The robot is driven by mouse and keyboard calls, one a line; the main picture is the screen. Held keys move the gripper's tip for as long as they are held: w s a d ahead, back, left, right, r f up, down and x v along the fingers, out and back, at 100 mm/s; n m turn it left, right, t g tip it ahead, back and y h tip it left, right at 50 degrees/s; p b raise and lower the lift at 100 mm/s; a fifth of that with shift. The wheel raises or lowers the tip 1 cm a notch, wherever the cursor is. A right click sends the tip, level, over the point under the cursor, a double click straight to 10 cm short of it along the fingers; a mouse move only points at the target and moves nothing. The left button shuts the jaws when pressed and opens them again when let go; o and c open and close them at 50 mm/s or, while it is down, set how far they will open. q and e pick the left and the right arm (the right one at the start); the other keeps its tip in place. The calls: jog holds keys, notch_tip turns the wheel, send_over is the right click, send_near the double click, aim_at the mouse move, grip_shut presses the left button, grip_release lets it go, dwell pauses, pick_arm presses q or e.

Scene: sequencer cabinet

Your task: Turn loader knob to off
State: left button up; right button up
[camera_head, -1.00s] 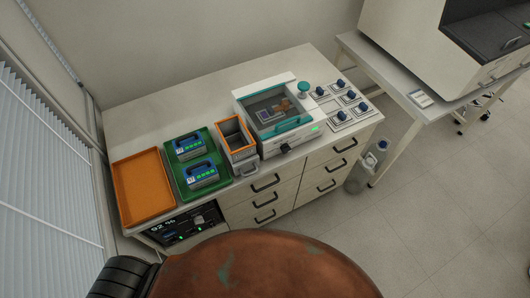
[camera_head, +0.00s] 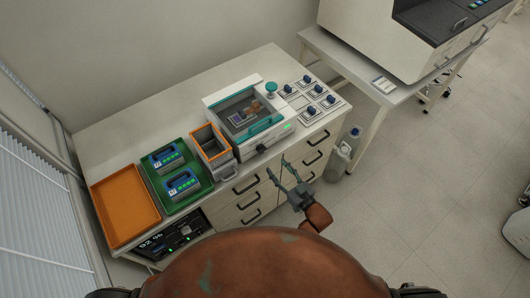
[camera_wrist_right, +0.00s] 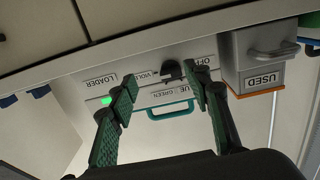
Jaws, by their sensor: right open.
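The loader is a white box (camera_head: 218,100) with a teal-framed clear lid on the counter. Its black loader knob (camera_head: 262,148) is on the front face. In the right wrist view the dark knob (camera_wrist_right: 172,70) shows beyond and between my open fingers, among labels reading OFF, VIOLET, GREEN and a partly hidden BLUE. I cannot tell which label it points to. My right gripper (camera_head: 278,167) is open and empty in front of the drawers, just short of the knob. It also shows in the right wrist view (camera_wrist_right: 164,82). My left gripper is not in view.
An orange-rimmed bin (camera_head: 211,146) labelled USED stands left of the loader. Farther left are a green tray (camera_head: 164,187) with two blue-topped cartridges and an orange tray (camera_head: 125,205). Several blue knobs (camera_head: 308,111) sit at right. Drawer handles (camera_head: 249,202) protrude below the counter.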

aim_at(264, 152)
jog(key=shift+y, duration=0.3)
jog(key=w+a, duration=0.1)
jog(key=w+a+r, duration=0.1)
jog(key=w+a, duration=0.1)
jog(key=w+a+r, duration=0.1)
jog(key=w+a, duration=0.1)
jog(key=shift+w+r, duration=0.15)
jog(key=shift+r, duration=0.1)
jog(key=shift+w+a, duration=0.35)
jog(key=shift+w, duration=0.1)
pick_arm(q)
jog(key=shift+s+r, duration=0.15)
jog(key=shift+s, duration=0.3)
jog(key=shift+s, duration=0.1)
pick_arm(e)
jog(key=shift+c, duration=0.5)
jog(key=c, duration=1.1)
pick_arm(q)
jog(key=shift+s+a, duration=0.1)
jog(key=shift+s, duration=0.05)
pick_arm(e)
jog(key=shift+o, duration=0.2)
jog(key=shift+n, duration=0.3)
